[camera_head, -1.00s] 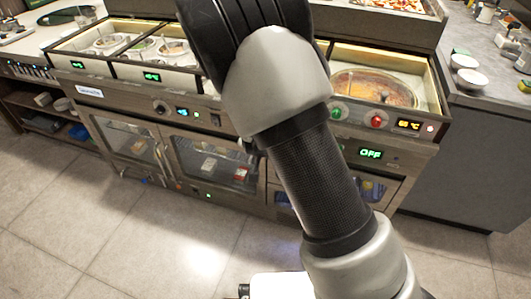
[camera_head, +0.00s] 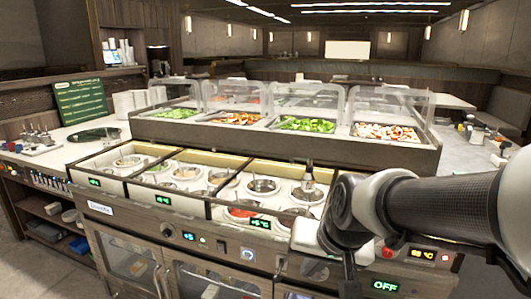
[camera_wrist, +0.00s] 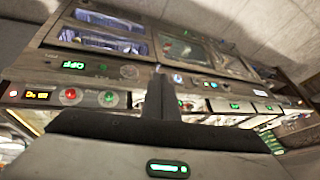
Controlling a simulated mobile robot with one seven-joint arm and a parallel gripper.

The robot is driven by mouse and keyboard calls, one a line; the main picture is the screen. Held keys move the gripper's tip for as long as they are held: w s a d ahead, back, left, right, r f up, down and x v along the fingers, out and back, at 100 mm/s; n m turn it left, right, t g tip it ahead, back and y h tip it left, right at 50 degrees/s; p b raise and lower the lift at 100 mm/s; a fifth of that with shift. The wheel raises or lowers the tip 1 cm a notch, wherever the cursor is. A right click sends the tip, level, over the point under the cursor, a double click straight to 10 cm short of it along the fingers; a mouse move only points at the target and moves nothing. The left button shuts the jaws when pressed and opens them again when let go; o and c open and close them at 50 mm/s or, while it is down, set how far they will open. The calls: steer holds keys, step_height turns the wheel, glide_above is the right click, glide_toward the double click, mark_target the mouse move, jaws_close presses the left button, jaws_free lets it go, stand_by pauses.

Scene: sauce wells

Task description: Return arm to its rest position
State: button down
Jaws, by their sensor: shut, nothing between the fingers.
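My arm (camera_head: 440,208) enters from the right edge in the head view and bends down in front of the counter's right part. In the wrist view my gripper (camera_wrist: 160,75) is shut, with its narrow dark fingers together and nothing held. The fingers point toward the front of the counter (camera_wrist: 215,85), which looks upside down there. I cannot make out the fingertips in the head view.
The sauce counter (camera_head: 130,217) stands close in front, with several round wells and lit displays. Behind it is a salad bar (camera_head: 280,142) with clear guards. A green menu board (camera_head: 81,100) stands at the left.

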steer(key=s+d+r+n+h+p, duration=0.1)
steer(key=s+d+r, duration=0.2)
steer(key=s, duration=0.3)
steer(key=s+d+r+n+h, duration=0.1)
steer(key=s+d+r, duration=0.15)
steer(key=s, duration=0.35)
step_height(320, 180, up, 20)
steer(key=p, duration=1.9)
steer(key=shift+a+f+p, duration=0.15)
steer(key=shift+p, duration=0.15)
